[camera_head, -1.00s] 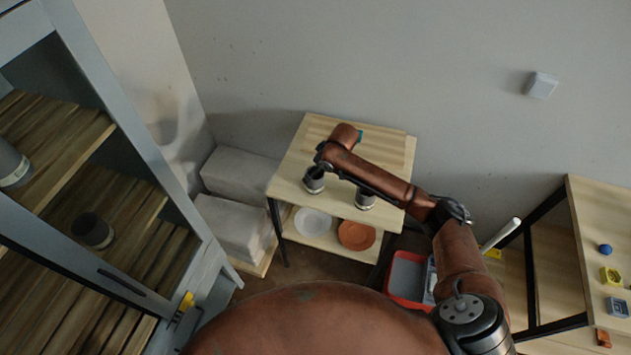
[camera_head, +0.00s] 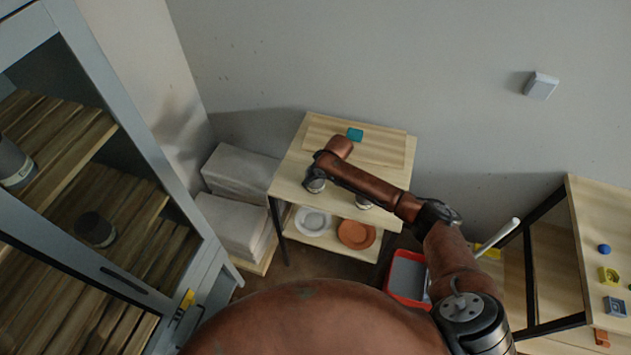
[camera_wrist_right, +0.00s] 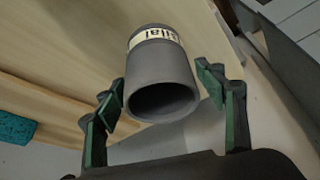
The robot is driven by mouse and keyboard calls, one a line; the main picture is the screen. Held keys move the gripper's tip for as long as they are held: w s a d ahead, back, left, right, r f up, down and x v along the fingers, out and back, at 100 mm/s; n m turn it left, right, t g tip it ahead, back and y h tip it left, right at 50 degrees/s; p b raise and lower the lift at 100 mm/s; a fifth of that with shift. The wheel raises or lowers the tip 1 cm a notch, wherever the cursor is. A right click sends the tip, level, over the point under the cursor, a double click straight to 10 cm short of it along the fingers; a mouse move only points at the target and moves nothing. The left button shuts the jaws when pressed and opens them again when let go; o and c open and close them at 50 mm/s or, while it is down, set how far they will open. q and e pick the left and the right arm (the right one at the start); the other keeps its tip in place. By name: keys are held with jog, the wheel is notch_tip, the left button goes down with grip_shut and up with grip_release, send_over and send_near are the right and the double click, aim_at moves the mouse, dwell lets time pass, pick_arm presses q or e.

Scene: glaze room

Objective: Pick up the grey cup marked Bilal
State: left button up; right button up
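The grey cup marked Bilal (camera_wrist_right: 162,72) stands on the small wooden table (camera_head: 288,184). Its pale label, partly cut off, shows upside down in the right wrist view. My right gripper (camera_wrist_right: 162,92) is open, with one finger on each side of the cup's mouth end, and I see gaps between the fingers and the cup. In the head view a grey cup (camera_head: 315,186) shows just below the end of my right arm, which hides part of it. A second grey cup (camera_head: 363,203) stands to its right, partly behind the arm. My left gripper is not in view.
A teal block (camera_head: 355,134) lies at the table's back. A white plate (camera_head: 312,221) and a terracotta plate (camera_head: 356,234) are on the lower shelf. An open cabinet with dark cups (camera_head: 94,229) stands left. A red bin (camera_head: 407,278) is right of the table.

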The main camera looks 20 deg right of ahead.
jog(key=c, duration=1.1)
jog(key=shift+r, duration=0.1)
